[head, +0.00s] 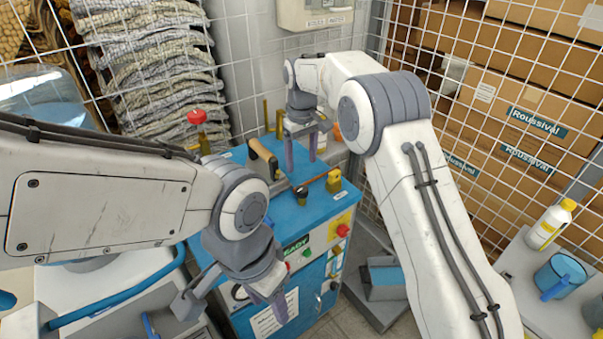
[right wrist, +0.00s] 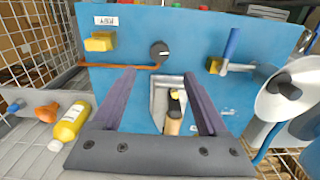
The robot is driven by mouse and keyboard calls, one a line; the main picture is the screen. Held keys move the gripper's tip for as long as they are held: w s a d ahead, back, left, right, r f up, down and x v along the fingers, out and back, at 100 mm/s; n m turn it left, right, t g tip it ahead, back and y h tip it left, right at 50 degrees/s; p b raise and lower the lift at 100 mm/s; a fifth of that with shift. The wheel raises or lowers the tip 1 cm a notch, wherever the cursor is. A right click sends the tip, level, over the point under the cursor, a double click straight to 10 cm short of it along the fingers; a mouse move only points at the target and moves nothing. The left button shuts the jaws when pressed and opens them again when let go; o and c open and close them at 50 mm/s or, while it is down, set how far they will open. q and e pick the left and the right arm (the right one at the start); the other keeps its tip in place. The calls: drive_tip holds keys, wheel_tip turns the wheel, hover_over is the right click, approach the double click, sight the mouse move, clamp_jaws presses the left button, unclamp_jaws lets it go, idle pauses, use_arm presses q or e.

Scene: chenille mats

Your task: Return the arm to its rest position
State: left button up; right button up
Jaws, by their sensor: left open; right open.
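My right gripper (head: 302,152) is open above the far part of the blue machine top (head: 285,215) in the head view. In the right wrist view its two purple fingers (right wrist: 160,78) are spread with nothing gripped between them. Beyond them is a pale recess in the blue top, holding a wooden-handled piece (right wrist: 173,125). My left gripper (head: 238,298) is open and empty in front of the machine's front face, lower in the head view. My left arm partly hides the machine's left side.
A wooden handle (head: 262,157), a yellow block (head: 334,181) and a red knob (head: 197,117) stand up from the machine. Wire mesh with stacked boxes is at right.

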drive_tip(key=shift+r, duration=0.4)
drive_tip(key=s+a+r, duration=0.1)
drive_tip(key=s+r, duration=0.2)
drive_tip(key=s, duration=0.5)
drive_tip(key=s+a+r, duration=0.2)
drive_tip(key=s+r, duration=0.1)
drive_tip(key=s, duration=0.6)
drive_tip(key=s+d+f, duration=0.1)
drive_tip(key=s+d, duration=0.2)
drive_tip(key=s, duration=0.8)
drive_tip(key=s+d+f+y, duration=0.1)
drive_tip(key=s+d, duration=0.3)
drive_tip(key=s, duration=0.7)
drive_tip(key=shift+f, duration=0.75)
drive_tip(key=shift+d, duration=0.1)
idle(2.9)
